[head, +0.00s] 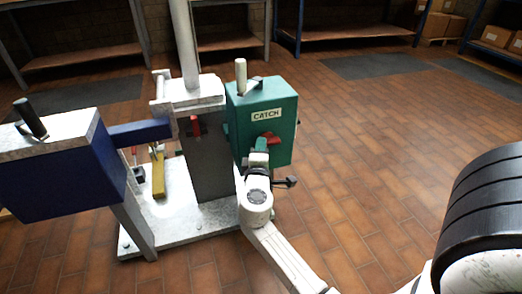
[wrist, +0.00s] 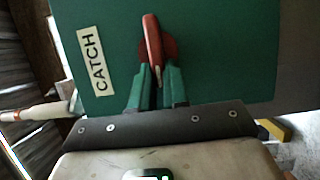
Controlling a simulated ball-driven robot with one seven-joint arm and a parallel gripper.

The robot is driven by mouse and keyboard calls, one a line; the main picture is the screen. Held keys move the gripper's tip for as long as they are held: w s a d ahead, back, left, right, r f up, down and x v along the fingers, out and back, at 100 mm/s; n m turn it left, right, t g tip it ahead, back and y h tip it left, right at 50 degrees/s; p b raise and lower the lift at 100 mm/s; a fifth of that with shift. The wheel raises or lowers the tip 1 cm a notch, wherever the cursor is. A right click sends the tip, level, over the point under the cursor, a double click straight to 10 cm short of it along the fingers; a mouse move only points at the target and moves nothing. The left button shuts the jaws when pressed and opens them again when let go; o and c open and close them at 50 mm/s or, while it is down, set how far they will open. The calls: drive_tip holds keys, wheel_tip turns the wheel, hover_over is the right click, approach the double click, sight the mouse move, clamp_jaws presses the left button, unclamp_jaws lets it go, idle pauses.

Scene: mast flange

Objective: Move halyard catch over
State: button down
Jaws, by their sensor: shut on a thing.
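The green box (head: 280,105) carries a white CATCH label (head: 267,114) and stands on the right side of the mast post. A red lever (head: 267,141), which I take for the halyard catch, sits on its front face. In the wrist view the red lever (wrist: 152,40) lies over a darker red round patch, beside the sideways CATCH label (wrist: 97,62). My gripper (wrist: 156,80) has its two green fingers shut on the lever's near end. In the head view my gripper (head: 258,155) is at the box's front, partly hidden by my wrist.
A white mast (head: 184,45) rises from a grey post on a pale base plate (head: 180,225). A blue box (head: 65,170) with a black handle stands at left. A yellow bar (head: 158,175) is between. Shelves line the back; the tiled floor (head: 390,160) at right is clear.

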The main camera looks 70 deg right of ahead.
drive_tip(key=shift+s+d+f, duration=0.2)
drive_tip(key=shift+s+f, duration=0.05)
drive_tip(key=shift+s, duration=0.1)
drive_tip(key=c, duration=1.1)
unclamp_jaws()
drive_tip(key=shift+r, duration=0.1)
drive_tip(key=shift+w, duration=0.1)
drive_tip(key=p+v, duration=0.2)
drive_tip(key=v, duration=0.9)
drive_tip(key=shift+w, duration=0.1)
